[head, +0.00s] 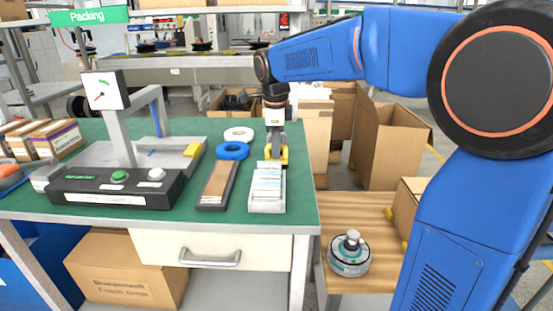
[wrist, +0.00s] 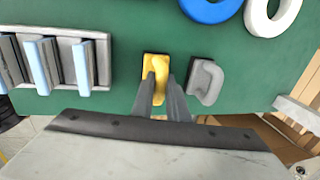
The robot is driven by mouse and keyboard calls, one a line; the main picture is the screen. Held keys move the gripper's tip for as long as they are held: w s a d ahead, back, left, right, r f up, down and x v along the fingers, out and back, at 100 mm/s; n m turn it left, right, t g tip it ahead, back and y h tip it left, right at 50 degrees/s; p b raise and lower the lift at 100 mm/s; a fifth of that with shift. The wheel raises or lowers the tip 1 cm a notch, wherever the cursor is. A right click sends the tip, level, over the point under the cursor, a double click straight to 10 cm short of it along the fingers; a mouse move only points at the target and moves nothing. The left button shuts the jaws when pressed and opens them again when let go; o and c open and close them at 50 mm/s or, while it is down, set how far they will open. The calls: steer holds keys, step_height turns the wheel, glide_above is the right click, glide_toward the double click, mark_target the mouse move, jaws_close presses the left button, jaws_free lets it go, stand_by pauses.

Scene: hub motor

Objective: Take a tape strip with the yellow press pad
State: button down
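The yellow press pad (head: 284,154) is at the right part of the green table, behind the white strip rack. In the wrist view the yellow pad (wrist: 157,62) lies under and between my fingertips. My gripper (head: 276,150) points down at it, and in the wrist view my gripper's two fingers (wrist: 161,80) are a little apart, with yellow between them. I cannot tell whether they press on the pad. The white rack (head: 267,207) holds several pale strips, seen also as light blue strips (wrist: 38,66) in the wrist view. Nothing is stuck visibly to the pad.
A grey pad-shaped piece (wrist: 207,81) stands close right of the yellow pad. A blue ring (head: 232,151) and white ring (head: 239,134) lie behind a dark tray (head: 208,206). A button box (head: 117,187) stands left. The hub motor (head: 349,256) sits on a lower wooden surface.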

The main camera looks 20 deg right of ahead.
steer(key=shift+r, duration=0.15)
step_height(320, 180, up, 10)
steer(key=shift+f, duration=0.1)
stand_by(0.6)
